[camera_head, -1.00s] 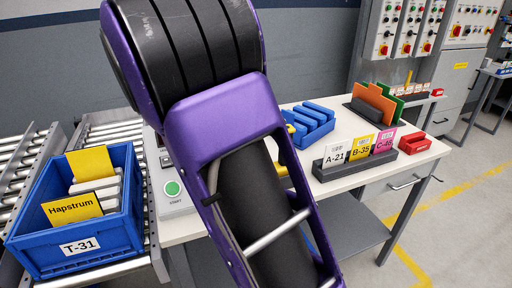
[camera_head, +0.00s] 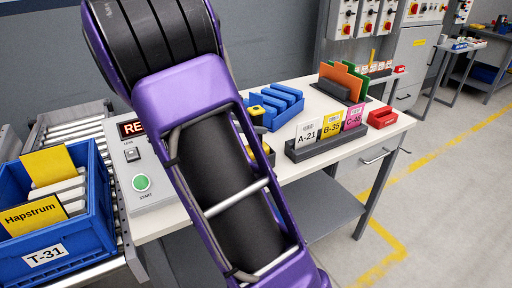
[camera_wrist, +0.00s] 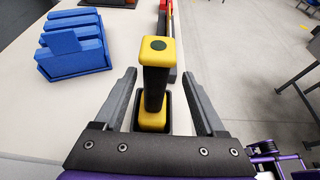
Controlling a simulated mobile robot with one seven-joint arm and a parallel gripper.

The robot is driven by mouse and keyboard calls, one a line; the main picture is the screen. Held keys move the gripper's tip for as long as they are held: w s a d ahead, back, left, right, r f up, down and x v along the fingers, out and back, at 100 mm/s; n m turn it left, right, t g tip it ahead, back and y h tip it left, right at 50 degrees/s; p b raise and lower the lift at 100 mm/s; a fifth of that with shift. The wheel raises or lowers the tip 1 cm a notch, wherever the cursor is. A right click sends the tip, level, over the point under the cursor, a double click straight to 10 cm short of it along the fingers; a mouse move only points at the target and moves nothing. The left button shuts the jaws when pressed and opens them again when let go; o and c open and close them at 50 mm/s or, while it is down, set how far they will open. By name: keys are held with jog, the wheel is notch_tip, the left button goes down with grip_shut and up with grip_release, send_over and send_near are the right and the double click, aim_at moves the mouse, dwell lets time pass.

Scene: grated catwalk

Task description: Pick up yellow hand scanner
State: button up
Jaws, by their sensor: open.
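The yellow hand scanner (camera_wrist: 158,52) shows in the wrist view with a yellow head, a dark green round spot on top and a black handle. Its lower end sits by a yellow part inside a dark holder (camera_wrist: 138,112). My gripper (camera_wrist: 159,78) is open, with one grey finger to the left of the scanner and one to the right. Both fingers look apart from it. In the head view, the scanner's yellow head (camera_head: 257,111) shows just right of my purple arm, which hides much of the rest. My gripper is hidden there.
Blue bins (camera_head: 276,105) stand beside the scanner on the white table (camera_head: 310,100). A control box (camera_head: 145,180) and blue crate T-31 (camera_head: 75,235) are left.

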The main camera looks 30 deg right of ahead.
jog(key=b, duration=0.1)
send_over(264, 143)
jog(key=shift+s+f, duration=0.1)
jog(key=shift+f, duration=0.85)
grip_shut()
dwell(0.6)
